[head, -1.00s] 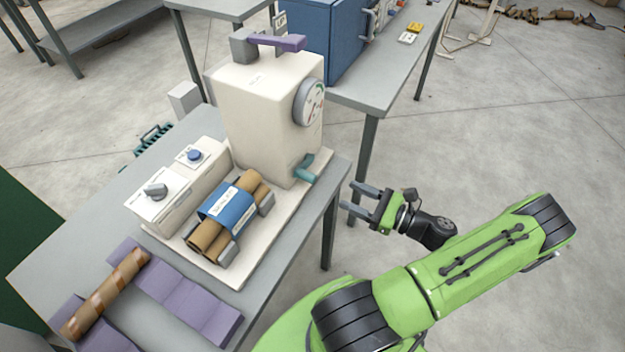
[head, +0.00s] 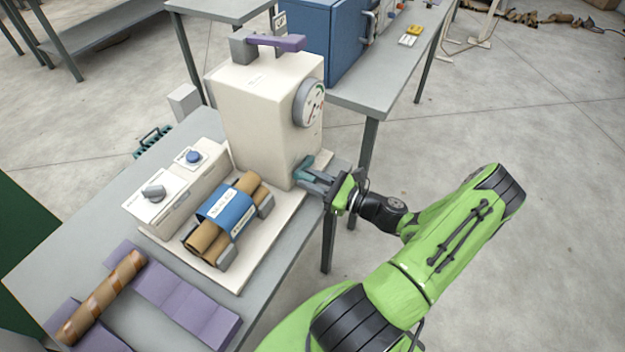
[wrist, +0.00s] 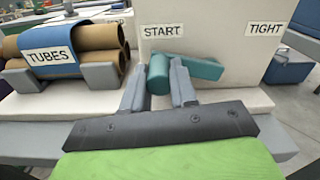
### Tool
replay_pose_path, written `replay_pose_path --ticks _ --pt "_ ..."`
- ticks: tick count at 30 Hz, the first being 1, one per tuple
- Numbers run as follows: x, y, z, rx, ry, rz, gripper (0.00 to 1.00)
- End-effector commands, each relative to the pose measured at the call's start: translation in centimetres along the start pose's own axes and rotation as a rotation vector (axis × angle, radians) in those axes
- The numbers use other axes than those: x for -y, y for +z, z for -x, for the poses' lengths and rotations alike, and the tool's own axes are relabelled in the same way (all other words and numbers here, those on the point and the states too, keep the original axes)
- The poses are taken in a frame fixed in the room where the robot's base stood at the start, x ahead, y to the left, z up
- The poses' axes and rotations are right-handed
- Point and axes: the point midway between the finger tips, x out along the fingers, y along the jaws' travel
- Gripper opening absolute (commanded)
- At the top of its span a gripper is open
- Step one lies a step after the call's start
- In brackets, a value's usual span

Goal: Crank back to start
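The winder (head: 262,115) is a cream box on the table. Its teal crank (head: 303,168) sits low on the side facing my arm. In the wrist view the crank's upright knob (wrist: 158,75) stands below the START label (wrist: 162,31), and its teal bar (wrist: 203,68) lies to the right. The TIGHT label (wrist: 265,28) is farther right. My gripper (head: 312,182) has its fingers on both sides of the knob; in the wrist view (wrist: 158,88) they look closed against it. A round gauge (head: 310,103) is above the crank.
Brown tubes (head: 206,240) under a blue TUBES band (head: 227,210) lie in a holder left of the crank. A control box (head: 160,195) with a knob and blue button stands behind them. A striped tube (head: 103,297) rests on purple blocks (head: 186,303).

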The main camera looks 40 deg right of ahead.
Motion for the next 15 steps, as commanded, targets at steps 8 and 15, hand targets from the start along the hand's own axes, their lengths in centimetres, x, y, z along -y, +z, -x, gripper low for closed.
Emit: replay_pose_path --ticks 8,15 --pt "0.01 0.0 0.02 0.0 0.0 0.001 0.0" --pt "0.02 0.32 0.02 0.0 0.0 -0.019 0.0"
